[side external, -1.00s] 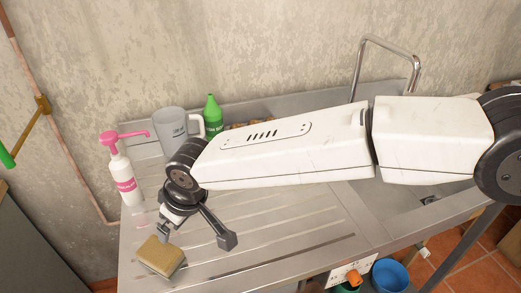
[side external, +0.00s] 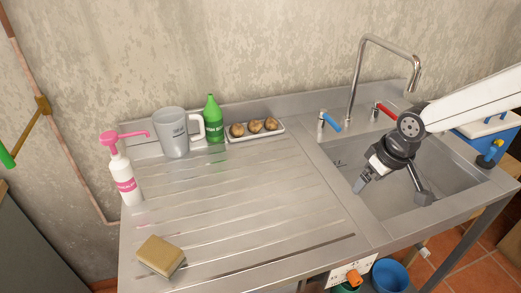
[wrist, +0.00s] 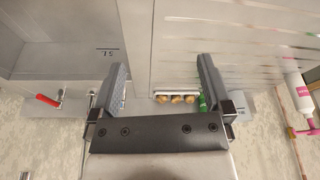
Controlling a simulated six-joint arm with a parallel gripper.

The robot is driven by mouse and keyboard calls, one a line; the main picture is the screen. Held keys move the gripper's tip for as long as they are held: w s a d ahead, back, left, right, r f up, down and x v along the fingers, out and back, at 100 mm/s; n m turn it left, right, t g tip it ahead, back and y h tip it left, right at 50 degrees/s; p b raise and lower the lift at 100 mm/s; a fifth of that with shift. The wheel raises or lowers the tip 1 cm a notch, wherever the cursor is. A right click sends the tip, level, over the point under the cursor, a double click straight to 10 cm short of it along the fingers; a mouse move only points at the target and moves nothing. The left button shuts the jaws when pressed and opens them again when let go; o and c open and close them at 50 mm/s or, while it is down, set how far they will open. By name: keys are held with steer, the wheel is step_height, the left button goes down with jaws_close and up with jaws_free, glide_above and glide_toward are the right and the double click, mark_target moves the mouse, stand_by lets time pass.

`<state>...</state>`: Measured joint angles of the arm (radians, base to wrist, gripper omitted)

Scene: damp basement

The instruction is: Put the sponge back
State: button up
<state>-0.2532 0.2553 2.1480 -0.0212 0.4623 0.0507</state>
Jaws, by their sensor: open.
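The sponge (side external: 161,256), tan on top with a darker underside, lies on the front left corner of the steel drainboard (side external: 240,200). It does not show in the wrist view. My gripper (side external: 392,190) is over the sink basin (side external: 410,212), far to the right of the sponge. Its two fingers are spread apart with nothing between them. In the wrist view my gripper (wrist: 160,85) also shows open and empty, with the basin (wrist: 65,30) at the left and the drainboard at the right.
A pink-topped pump bottle (side external: 125,178), a grey jug (side external: 173,133), a green bottle (side external: 213,120) and a tray (side external: 256,136) of round brown items line the back. The tap (side external: 357,80) rises behind the basin, with blue (side external: 330,122) and red (side external: 385,110) handles. The drainboard's middle is clear.

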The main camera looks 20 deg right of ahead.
steer(key=s+d+f+m, duration=0.2)
steer(key=s+d, duration=0.8)
steer(key=s, duration=0.1)
steer(key=shift+s+m+g+h, duration=0.25)
steer(key=shift+m+g+h, duration=0.05)
stand_by(1.0)
